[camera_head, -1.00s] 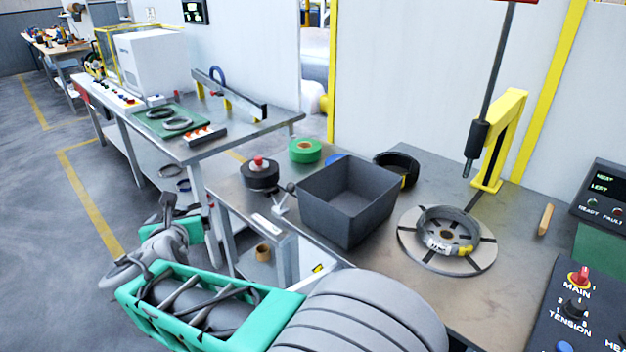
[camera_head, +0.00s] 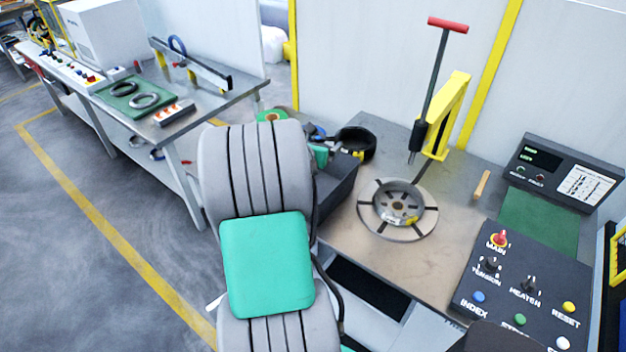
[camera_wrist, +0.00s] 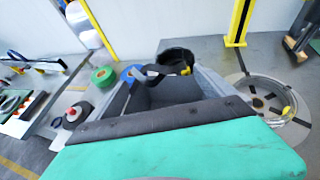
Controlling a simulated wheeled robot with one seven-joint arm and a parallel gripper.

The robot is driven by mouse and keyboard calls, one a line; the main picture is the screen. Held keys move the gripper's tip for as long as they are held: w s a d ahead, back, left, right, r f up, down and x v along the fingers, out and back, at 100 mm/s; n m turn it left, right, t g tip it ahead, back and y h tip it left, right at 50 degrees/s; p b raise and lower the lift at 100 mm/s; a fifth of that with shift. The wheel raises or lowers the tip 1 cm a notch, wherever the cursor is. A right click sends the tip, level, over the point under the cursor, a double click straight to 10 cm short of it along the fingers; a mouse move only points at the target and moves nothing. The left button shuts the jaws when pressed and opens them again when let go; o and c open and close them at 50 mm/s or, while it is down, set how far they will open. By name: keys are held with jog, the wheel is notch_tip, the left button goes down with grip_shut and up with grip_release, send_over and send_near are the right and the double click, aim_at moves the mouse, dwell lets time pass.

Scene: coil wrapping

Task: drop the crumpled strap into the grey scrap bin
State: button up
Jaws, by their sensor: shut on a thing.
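The grey scrap bin (camera_head: 338,188) stands on the bench, partly hidden behind my arm in the head view. In the wrist view its open top (camera_wrist: 205,84) lies just beyond the teal and black body of my gripper. My gripper (camera_head: 320,155) shows only as a small teal part over the bin's left side; its fingertips are hidden. A dark, bent band, seemingly the crumpled strap (camera_wrist: 150,70), shows above the bin's opening in the wrist view. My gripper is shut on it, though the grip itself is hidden.
A black ring (camera_head: 357,143) stands behind the bin, and a green roll (camera_head: 272,116) is to its left. The turntable (camera_head: 368,221) with a coil is right of the bin. A control panel (camera_head: 525,285) stands at the right front. Bench between is clear.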

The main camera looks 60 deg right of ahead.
notch_tip(320, 180, down, 5)
jog(key=b, duration=0.3)
jog(key=o, duration=1.4)
jog(key=b+v, duration=0.1)
jog(key=v, duration=0.6)
jog(key=shift+a+r, duration=0.15)
jog(key=shift+a, duration=0.25)
